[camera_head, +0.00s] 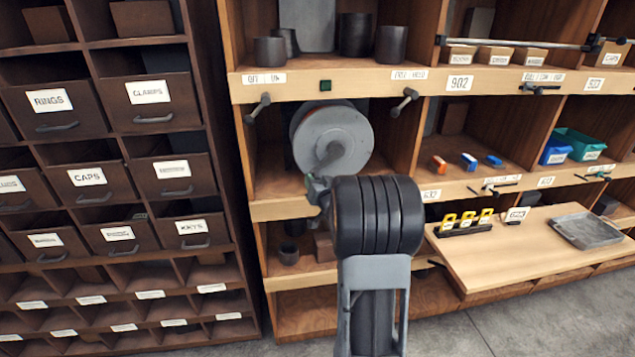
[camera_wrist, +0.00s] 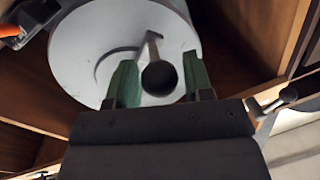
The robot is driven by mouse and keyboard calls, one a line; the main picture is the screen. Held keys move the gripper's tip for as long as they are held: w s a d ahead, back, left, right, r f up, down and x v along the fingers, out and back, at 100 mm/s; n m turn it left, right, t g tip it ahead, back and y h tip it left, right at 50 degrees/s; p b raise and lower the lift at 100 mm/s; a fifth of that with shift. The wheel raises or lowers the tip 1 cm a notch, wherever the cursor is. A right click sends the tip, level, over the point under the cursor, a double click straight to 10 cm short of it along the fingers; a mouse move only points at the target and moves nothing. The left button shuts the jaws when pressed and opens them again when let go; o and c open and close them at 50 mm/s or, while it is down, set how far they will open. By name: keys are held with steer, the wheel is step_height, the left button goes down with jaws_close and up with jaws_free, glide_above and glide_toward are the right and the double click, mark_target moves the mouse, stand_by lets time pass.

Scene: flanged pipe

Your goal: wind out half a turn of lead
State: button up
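A reel (camera_head: 345,128) with a pale grey round face stands in the shelf bay at centre. It fills the upper part of the wrist view (camera_wrist: 85,50). A crank handle (camera_wrist: 158,77) sticks out from its face, its dark round end toward the camera. My gripper (camera_head: 318,187) is in front of the reel's lower left, partly hidden by my arm. In the wrist view its two green fingers (camera_wrist: 160,82) stand apart, one on each side of the handle's end. A thin gap seems to show at the right finger. Any lead on the reel is mostly hidden behind its face.
Dark pegs stick out left (camera_head: 258,106) and right (camera_head: 404,102) of the reel's bay. A labelled shelf edge (camera_head: 320,82) runs above it, with dark cups on top. A drawer cabinet (camera_head: 110,180) stands at left. A pull-out board (camera_head: 520,245) juts out at right.

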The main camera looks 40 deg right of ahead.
jaws_close()
steer(key=shift+f, duration=0.1)
steer(key=s+d+f+n+g+h+b, duration=0.1)
steer(key=s+d+n+b, duration=0.3)
steer(key=d+n+b, duration=0.6)
steer(key=shift+s+f+n+g+b, duration=0.4)
steer(key=shift+f+n+g+b, duration=0.3)
steer(key=shift+n, duration=1)
steer(key=shift+o, duration=1.4)
jaws_free()
